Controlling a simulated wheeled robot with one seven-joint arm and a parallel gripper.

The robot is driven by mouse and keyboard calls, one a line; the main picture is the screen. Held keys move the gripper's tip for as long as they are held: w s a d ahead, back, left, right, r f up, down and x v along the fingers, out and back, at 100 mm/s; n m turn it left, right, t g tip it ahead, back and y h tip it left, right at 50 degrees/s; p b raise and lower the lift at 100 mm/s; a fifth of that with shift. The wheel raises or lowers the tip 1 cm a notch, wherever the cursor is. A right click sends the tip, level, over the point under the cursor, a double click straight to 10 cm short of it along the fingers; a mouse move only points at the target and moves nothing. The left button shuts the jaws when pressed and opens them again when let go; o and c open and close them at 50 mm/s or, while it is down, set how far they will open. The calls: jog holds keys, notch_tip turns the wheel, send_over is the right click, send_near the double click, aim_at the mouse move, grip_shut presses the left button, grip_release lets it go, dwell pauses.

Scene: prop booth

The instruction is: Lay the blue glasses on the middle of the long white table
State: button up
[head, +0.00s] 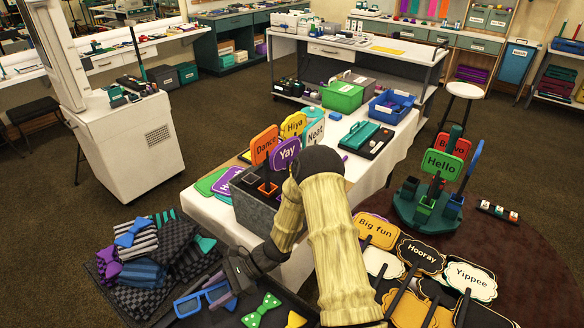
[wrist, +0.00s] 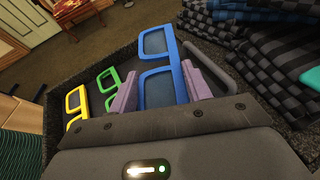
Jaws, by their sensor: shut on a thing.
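The blue glasses (head: 203,299) are at the lower left in the head view, over the dark tray of accessories. In the wrist view the blue glasses (wrist: 157,88) stand upright between the two purple finger pads. My gripper (head: 238,276) is shut on them; its pads also show in the wrist view (wrist: 160,90). I cannot tell whether the glasses still touch the tray. The long white table (head: 388,155) runs from the centre toward the back, past my arm, which hides part of its near side.
Green glasses (wrist: 108,86) and yellow glasses (wrist: 75,103) are beside the blue ones. Folded checked cloths (head: 175,243) lie close by. A grey bin of signs (head: 262,213), a green crate (head: 342,97) and a green case (head: 366,136) occupy the table. Sign props (head: 420,253) lie right of my arm.

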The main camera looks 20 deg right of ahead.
jog(key=d+f+m+t+p, duration=0.1)
jog(key=d+m+t, duration=0.2)
jog(key=d, duration=0.3)
jog(key=d+f+m+t+h+p, duration=0.1)
jog(key=d+m+t+p, duration=0.1)
jog(key=d, duration=0.3)
jog(key=d+m+t+h+p, duration=0.1)
jog(key=d+m+t, duration=0.2)
jog(key=d, duration=0.3)
jog(key=shift+w+d+f+m+t+p, duration=0.15)
jog(key=shift+d+f+m+t+p, duration=0.2)
jog(key=shift+t, duration=0.45)
jog(key=shift+f, duration=0.1)
